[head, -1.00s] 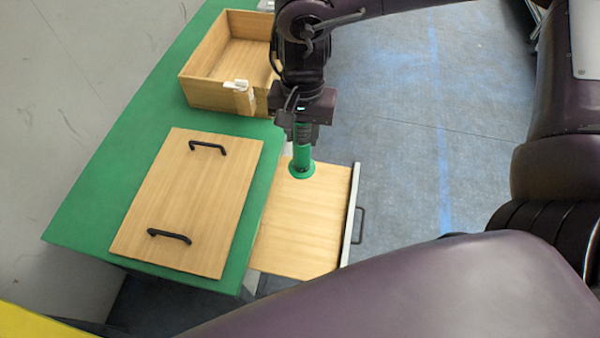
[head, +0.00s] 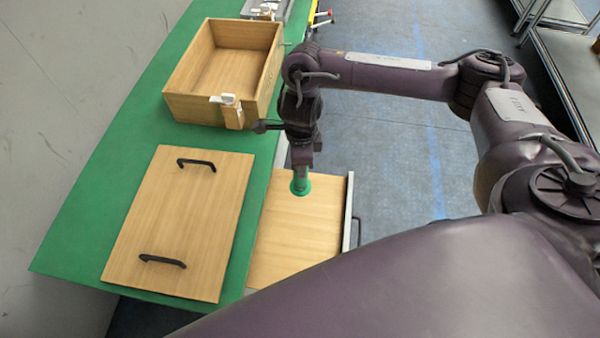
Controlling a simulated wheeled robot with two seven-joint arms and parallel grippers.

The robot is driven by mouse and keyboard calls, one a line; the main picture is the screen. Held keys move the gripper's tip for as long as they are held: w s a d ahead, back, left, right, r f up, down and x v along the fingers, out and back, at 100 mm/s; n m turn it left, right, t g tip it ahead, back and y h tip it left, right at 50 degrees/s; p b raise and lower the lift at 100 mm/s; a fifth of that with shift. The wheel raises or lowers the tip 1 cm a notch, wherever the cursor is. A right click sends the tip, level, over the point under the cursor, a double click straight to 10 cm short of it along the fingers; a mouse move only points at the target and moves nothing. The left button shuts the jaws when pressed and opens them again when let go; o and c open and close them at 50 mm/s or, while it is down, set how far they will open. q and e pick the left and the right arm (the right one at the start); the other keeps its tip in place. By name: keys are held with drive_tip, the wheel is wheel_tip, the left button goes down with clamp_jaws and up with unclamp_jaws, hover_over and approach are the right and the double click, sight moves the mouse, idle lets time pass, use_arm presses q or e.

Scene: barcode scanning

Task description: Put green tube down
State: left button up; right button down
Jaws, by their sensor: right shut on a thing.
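The green tube (head: 300,182) is upright with a wider round green base, seen in the head view over the far part of the pulled-out wooden drawer or shelf (head: 295,242). My right gripper (head: 302,168) points down and is shut on the upper part of the tube. The gripper and wrist hide the tube's top. I cannot tell whether the base touches the wood. My left gripper is not in view.
A green table (head: 70,237) carries a wooden board (head: 180,222) with two black handles and an open wooden box (head: 187,107). A white scanner-like device (head: 228,101) sits at the box's near right corner. The pulled-out wood is clear nearer me.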

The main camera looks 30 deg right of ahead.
sight(301, 182)
wheel_tip(301, 182, down, 3)
drive_tip(key=shift+s+f+b, duration=0.15)
drive_tip(key=shift+b, duration=0.25)
wheel_tip(301, 182, down, 6)
drive_tip(key=shift+f+p, duration=0.2)
drive_tip(key=shift+p, duration=0.5)
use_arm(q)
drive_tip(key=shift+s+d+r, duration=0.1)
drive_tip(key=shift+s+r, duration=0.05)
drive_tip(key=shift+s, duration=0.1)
use_arm(e)
wheel_tip(301, 182, down, 5)
drive_tip(key=shift+r, duration=0.1)
drive_tip(key=shift+f, duration=0.2)
drive_tip(key=c, duration=1)
unclamp_jaws()
drive_tip(key=shift+r, duration=0.1)
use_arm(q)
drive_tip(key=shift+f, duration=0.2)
